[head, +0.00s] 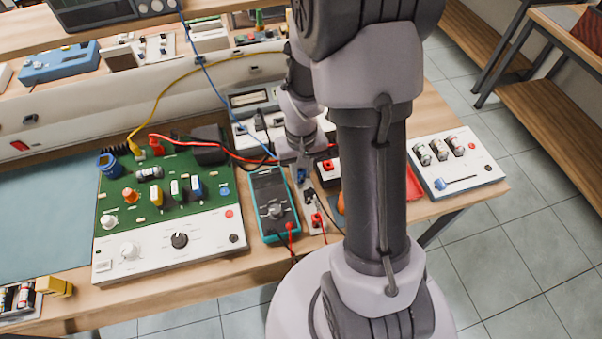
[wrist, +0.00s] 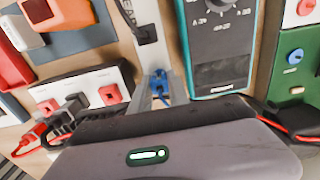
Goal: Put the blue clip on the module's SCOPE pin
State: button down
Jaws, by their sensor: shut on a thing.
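The blue clip (head: 301,176) is held in my gripper (head: 302,182), just right of the multimeter in the head view. In the wrist view the blue clip (wrist: 158,86) shows between the fingertips of my gripper (wrist: 160,93), which is shut on it. A blue lead (head: 217,90) runs from the bench instrument at the top down toward the clip. The module (head: 207,223), a green board with a white front panel, lies left of the multimeter, apart from the clip. A corner of the module (wrist: 300,88) shows at the wrist view's right. I cannot read a SCOPE label.
The teal multimeter (head: 273,205) lies between the module and my gripper. Yellow and red leads (head: 217,149) arch from the module's back edge. A white block with red sockets (wrist: 112,94) lies left of the clip in the wrist view. A white panel (head: 455,160) stands at right.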

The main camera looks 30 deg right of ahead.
jog(key=shift+r, duration=0.1)
notch_tip(320, 180, up, 10)
jog(key=p, duration=0.5)
jog(key=shift+r, duration=0.1)
notch_tip(320, 180, up, 7)
jog(key=p, duration=0.6)
send_over(301, 170)
jog(key=shift+f+b, duration=0.2)
jog(key=shift+b, duration=0.1)
